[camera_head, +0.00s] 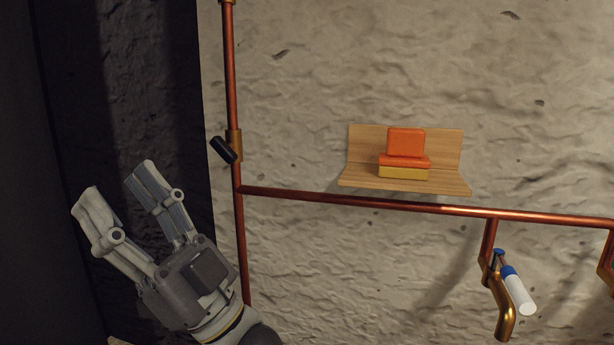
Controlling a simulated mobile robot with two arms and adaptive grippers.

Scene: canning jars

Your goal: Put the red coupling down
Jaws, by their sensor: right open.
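My right gripper (120,188) is at the lower left of the head view, its two fingers pointing up and apart. It is open and nothing shows between the fingers. An orange-red piece (405,143) with an upright block and a flat foot rests on a yellow block (403,172) on a small wooden shelf (452,184). I cannot tell whether this piece is the red coupling; no other red thing of that kind shows. The gripper is well to the left of the shelf, apart from it. My left gripper is not in view.
A copper pipe (231,90) runs up the rough wall, with a black-handled valve (223,150). Another copper pipe (400,204) crosses below the shelf. A brass tap (503,308) with a white and blue cylinder (519,292) hangs at lower right. A dark recess lies left.

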